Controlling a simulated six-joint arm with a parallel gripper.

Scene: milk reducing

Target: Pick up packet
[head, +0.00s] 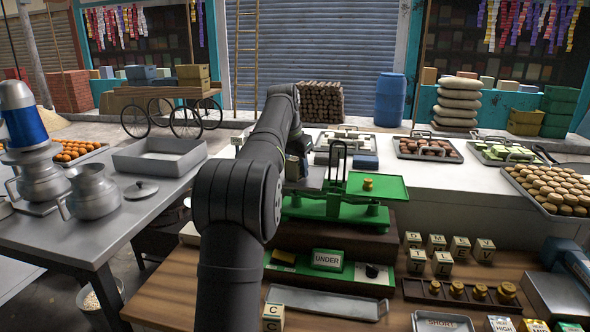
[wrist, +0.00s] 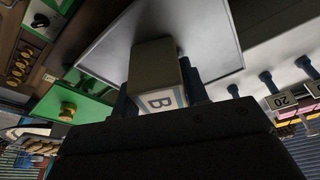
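A pale packet with a blue-edged label and the letter B (wrist: 160,80) is between the two fingers of my gripper (wrist: 158,88) in the wrist view. One dark blue finger is close against each side, with no clear gap. I cannot tell whether they grip it. The packet appears against the grey scale pan (wrist: 105,50); whether it touches the pan is unclear. In the head view my gripper (head: 298,160) is at the left side of the green balance scale (head: 335,210), and my arm hides most of the packet.
The scale's green right pan (head: 378,186) holds a brass weight (head: 368,184). An UNDER block (head: 328,259) stands below the scale. Lettered blocks (head: 437,242) and brass weights (head: 480,291) are at the right. The white counter (head: 450,190) behind holds filled trays.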

